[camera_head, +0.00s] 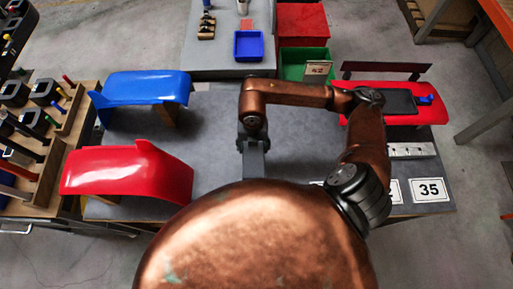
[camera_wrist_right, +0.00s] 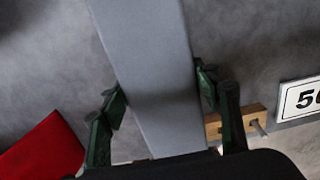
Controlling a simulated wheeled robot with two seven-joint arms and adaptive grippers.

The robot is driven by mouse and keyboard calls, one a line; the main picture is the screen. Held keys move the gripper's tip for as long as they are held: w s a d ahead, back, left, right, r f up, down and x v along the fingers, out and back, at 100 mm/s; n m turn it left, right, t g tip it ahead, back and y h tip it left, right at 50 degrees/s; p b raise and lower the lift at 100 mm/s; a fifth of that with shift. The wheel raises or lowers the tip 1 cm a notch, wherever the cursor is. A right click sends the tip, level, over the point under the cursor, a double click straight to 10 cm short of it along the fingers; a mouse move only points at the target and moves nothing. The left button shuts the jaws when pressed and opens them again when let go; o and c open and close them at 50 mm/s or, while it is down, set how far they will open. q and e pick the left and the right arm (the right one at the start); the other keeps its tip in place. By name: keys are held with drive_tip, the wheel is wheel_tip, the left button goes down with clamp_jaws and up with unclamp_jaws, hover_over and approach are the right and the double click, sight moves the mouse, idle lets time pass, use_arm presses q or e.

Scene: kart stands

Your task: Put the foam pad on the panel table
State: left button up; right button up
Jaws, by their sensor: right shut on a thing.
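My right gripper (camera_head: 253,146) is over the middle of the grey panel table (camera_head: 213,118), between the painted panels and the right end. In the right wrist view its green fingers (camera_wrist_right: 160,95) are on both sides of a long grey foam pad (camera_wrist_right: 150,50), shut on it. In the head view the foam pad (camera_head: 254,165) shows below the fingers, and its near end is hidden by my copper arm. I cannot tell whether the pad touches the tabletop. My left gripper is not in view.
A blue panel (camera_head: 145,87) and a red panel (camera_head: 125,172) stand on the table's left. Number card 35 (camera_head: 429,190) is at its right end. A tool rack (camera_head: 40,130) stands left. A table with a blue bin (camera_head: 249,45) and a green crate (camera_head: 293,65) are behind.

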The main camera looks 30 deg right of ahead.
drive_tip(key=d+f, duration=0.1)
drive_tip(key=w+d+f, duration=0.1)
drive_tip(key=f, duration=0.1)
drive_tip(key=shift+w, duration=0.2)
drive_tip(key=shift+w+d+f, duration=0.1)
drive_tip(key=shift+d+f, duration=0.05)
drive_tip(key=shift+f, duration=0.75)
drive_tip(key=shift+d+f, duration=0.1)
drive_tip(key=shift+f, duration=0.8)
drive_tip(key=o, duration=1.1)
drive_tip(key=shift+f, duration=0.1)
drive_tip(key=shift+c, duration=0.2)
wheel_tip(320, 180, up, 12)
drive_tip(key=shift+r, duration=0.15)
